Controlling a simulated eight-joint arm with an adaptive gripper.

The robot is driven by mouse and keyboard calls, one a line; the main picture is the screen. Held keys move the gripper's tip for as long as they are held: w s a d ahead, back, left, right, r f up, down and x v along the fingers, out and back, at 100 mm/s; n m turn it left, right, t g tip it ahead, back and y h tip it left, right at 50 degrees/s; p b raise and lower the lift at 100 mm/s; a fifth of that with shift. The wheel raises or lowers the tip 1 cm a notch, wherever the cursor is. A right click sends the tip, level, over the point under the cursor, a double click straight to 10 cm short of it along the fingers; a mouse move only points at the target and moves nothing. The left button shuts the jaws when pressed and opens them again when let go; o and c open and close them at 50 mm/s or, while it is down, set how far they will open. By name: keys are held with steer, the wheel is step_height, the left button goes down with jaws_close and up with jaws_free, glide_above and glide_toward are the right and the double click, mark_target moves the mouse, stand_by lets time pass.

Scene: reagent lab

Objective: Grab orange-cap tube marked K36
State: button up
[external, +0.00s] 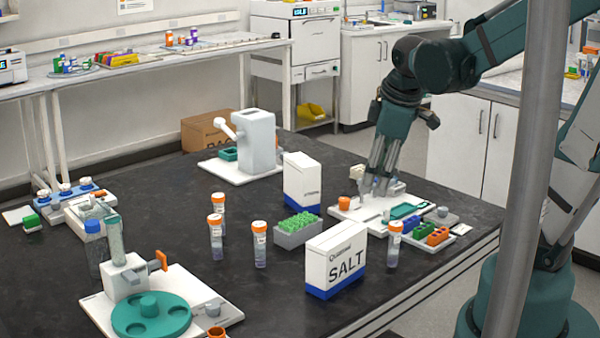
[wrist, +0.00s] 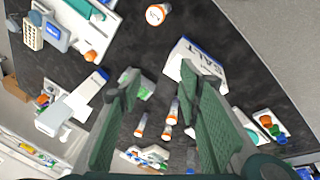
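Several clear tubes with orange caps stand on the dark bench in the external view. One stands at the back left (external: 218,205), one in front of it (external: 215,240), one to its right (external: 260,246), and one right of the salt box (external: 393,246). Their label text is too small to read, so I cannot tell which is K36. In the wrist view a cluster of orange-capped tubes (wrist: 172,112) shows between my fingers, with another tube (wrist: 157,14) at the top. My gripper (wrist: 160,85) is open and empty; in the external view it hangs over the white board (external: 345,213), away from the left tubes.
The salt box (external: 334,260), a second white box (external: 302,183) and a rack of green caps (external: 297,230) stand among the tubes. A teal-disc device (external: 150,315) is at front left. A white press (external: 255,142) stands behind. The bench between the left tubes and left equipment is clear.

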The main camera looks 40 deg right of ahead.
mark_target(396, 223)
steer(key=d+f+n+g, duration=0.1)
steer(key=d+f+n, duration=0.1)
steer(key=f, duration=0.1)
steer(key=d+f+n+g, duration=0.1)
steer(key=d+f+n, duration=0.1)
steer(key=f, duration=0.1)
steer(key=d+f+n+g, duration=0.1)
steer(key=d+f+n, duration=0.1)
steer(key=f+n, duration=0.1)
steer(key=shift+s+d+f, duration=0.2)
steer(key=shift+s, duration=0.15)
steer(key=shift+s+d+f+n+g+y, duration=0.15)
steer(key=shift+d+f+n+g, duration=0.05)
steer(key=shift+f+n, duration=0.15)
steer(key=shift+s+d+f+n+g+y, duration=0.1)
steer(key=shift+d+f+n+g+y, duration=0.1)
steer(key=shift+f+n, duration=0.15)
steer(key=shift+f, duration=0.1)
steer(key=shift+f, duration=1.2)
steer(key=shift+f, duration=0.1)
steer(key=shift+s+f+b, duration=0.1)
steer(key=shift+f+b, duration=0.75)
steer(key=shift+f, duration=1.65)
steer(key=shift+a, duration=0.1)
steer(key=shift+c, duration=0.5)
steer(key=c, duration=0.6)
